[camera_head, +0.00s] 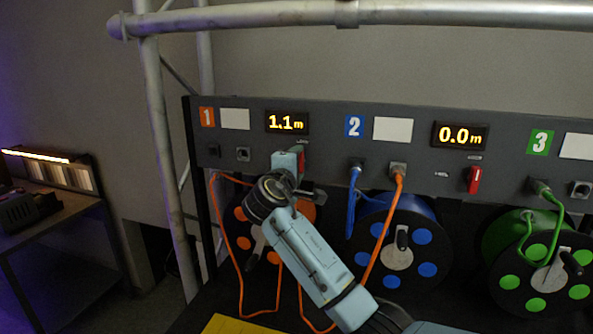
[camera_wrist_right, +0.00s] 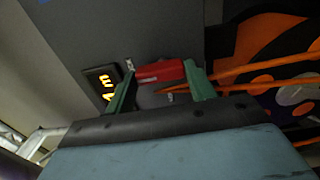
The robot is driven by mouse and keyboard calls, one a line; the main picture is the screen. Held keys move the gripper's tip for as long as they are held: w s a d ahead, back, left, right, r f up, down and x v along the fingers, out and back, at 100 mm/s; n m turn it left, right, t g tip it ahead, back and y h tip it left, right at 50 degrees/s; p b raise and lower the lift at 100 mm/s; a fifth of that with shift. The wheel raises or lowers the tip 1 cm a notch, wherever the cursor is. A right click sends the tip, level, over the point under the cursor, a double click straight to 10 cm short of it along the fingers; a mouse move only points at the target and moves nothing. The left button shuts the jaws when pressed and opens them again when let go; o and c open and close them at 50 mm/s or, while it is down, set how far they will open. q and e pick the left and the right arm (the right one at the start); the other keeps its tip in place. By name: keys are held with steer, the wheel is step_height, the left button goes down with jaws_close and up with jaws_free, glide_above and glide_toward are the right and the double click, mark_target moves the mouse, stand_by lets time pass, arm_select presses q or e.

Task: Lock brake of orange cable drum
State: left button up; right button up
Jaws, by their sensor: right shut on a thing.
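The orange cable drum (camera_head: 242,213) sits below panel section 1, partly hidden behind my right arm. Its red brake lever (camera_head: 301,160) is on the panel just under the 1.1 m display (camera_head: 287,123). My right gripper (camera_head: 289,163) is at this lever and covers part of it. In the right wrist view the red lever (camera_wrist_right: 160,72) lies between the two green fingers of my gripper (camera_wrist_right: 160,85), which is shut on it. The lever's exact angle is hard to tell. My left gripper is not in view.
A blue drum (camera_head: 428,243) and a green drum (camera_head: 508,282) stand to the right. Another red lever (camera_head: 474,180) sits under the 0.0 m display (camera_head: 460,135). Orange cables (camera_head: 377,250) hang near my arm. A truss pole (camera_head: 165,150) stands at left.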

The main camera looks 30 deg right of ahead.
stand_by(0.6)
steer(key=o, duration=1)
steer(key=shift+a, duration=0.1)
steer(key=b+v, duration=0.2)
steer(key=v, duration=1.1)
steer(key=shift+s, duration=0.2)
